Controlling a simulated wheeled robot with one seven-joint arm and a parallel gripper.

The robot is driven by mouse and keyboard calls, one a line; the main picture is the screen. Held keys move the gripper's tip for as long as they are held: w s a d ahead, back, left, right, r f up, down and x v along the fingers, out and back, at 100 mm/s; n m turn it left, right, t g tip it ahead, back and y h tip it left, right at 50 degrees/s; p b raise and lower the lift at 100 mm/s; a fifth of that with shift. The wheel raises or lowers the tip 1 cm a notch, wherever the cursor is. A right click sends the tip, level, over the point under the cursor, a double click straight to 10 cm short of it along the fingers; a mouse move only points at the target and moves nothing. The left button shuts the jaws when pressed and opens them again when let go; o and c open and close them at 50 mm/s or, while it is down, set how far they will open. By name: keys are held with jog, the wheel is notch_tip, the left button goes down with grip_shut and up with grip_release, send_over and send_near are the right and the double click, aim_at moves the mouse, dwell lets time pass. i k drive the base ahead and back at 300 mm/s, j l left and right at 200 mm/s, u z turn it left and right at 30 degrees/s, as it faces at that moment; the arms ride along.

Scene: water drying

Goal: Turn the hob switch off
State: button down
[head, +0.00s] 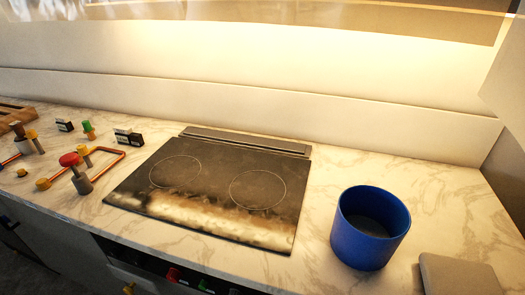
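The black hob (205,190) with two ring outlines is set in the marble worktop, in the middle of the head view. Its front part looks pale and glossy, as a reflection or wetness; I cannot tell which. On the dark front panel below the hob, a red knob (173,274) and a green piece (206,285) show near the bottom edge. I cannot tell which is the hob switch or how it is set. My gripper is not in view.
A blue pot (370,228) stands right of the hob, beside a grey flat block (458,275). At left are copper pipes (110,152) with a red-topped valve (70,160) and a small black box (129,137). Worktop (440,195) behind the pot is clear.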

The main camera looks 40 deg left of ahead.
aim_at(174, 275)
jog(key=u, duration=1.65)
